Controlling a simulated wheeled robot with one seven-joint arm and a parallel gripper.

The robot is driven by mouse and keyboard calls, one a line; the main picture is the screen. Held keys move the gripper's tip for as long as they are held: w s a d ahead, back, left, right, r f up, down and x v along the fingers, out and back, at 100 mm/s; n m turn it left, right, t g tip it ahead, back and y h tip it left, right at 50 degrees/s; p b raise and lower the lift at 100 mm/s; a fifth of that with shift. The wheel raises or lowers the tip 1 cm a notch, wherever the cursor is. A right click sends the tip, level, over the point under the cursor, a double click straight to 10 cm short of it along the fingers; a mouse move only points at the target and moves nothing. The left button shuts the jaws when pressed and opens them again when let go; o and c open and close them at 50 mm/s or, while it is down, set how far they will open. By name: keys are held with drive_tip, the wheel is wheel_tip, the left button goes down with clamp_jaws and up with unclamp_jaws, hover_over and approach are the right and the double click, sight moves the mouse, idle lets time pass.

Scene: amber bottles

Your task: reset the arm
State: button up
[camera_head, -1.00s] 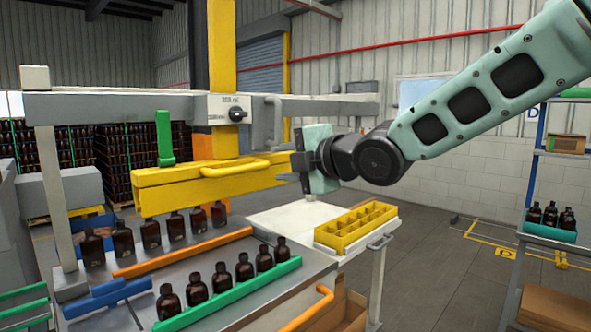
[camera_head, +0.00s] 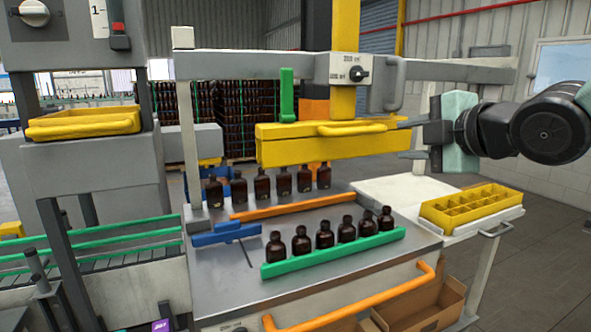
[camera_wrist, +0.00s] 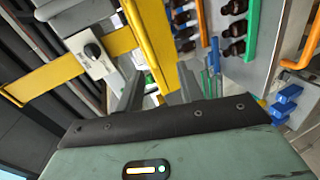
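The same gripper shows in the wrist view (camera_wrist: 160,88), fingers apart. Whether a finger touches the beam cannot be told.
Two rows of amber bottles stand on the grey bench (camera_head: 225,285), one along a green rail (camera_head: 330,254), one below the beam. A yellow divided crate (camera_head: 470,206) rests on the white side table (camera_head: 385,190). The floor (camera_head: 560,260) at right looks clear.

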drive_tip(key=s+a+f+m+g, duration=0.4)
drive_tip(key=a+f, duration=0.1)
drive_tip(key=f, duration=0.4)
drive_tip(key=s+a+f+m+g+h, duration=0.2)
drive_tip(key=s+f+m+g, duration=0.2)
drive_tip(key=s+f, duration=0.3)
drive_tip(key=s+a+f+m+g+h, duration=0.2)
drive_tip(key=s+f+g, duration=0.4)
drive_tip(key=s, duration=0.9)
drive_tip(key=a+f+m, duration=0.1)
drive_tip(key=m, duration=0.1)
drive_tip(key=shift+a+f+m, duration=0.15)
drive_tip(key=shift+f+m, duration=0.15)
drive_tip(key=shift+m, duration=0.1)
